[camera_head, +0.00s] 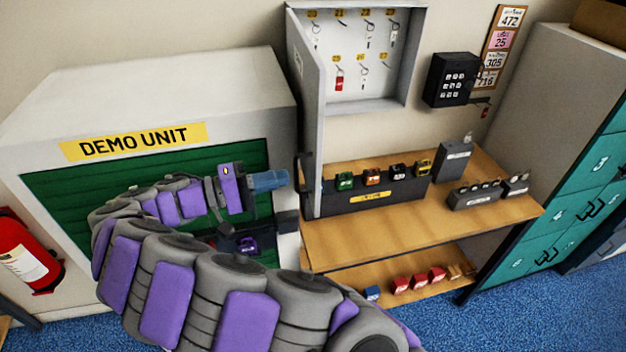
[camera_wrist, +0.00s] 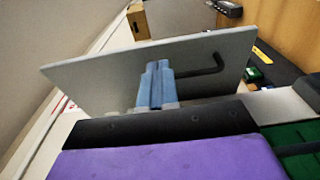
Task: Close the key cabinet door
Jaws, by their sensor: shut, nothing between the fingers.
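The key cabinet (camera_head: 413,60) hangs on the wall with its interior and hooked keys showing. Its grey door (camera_head: 309,110) stands wide open, swung out from the cabinet's left side. The black door handle (camera_head: 303,168) is on the door's outer face, low in the head view; it also shows in the wrist view (camera_wrist: 212,66). My gripper (camera_head: 284,178), with blue fingers, is shut and empty on the left, outer side of the door, near the handle. In the wrist view the fingers (camera_wrist: 156,70) point at the door panel (camera_wrist: 95,75); I cannot tell whether they touch it.
A wooden bench (camera_head: 400,225) with a dark rack of padlocks (camera_head: 370,194) stands below the cabinet. A keypad box (camera_head: 452,79) is right of it. The white DEMO UNIT (camera_head: 150,100) stands left, beside my arm. Teal lockers (camera_head: 560,200) stand far right.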

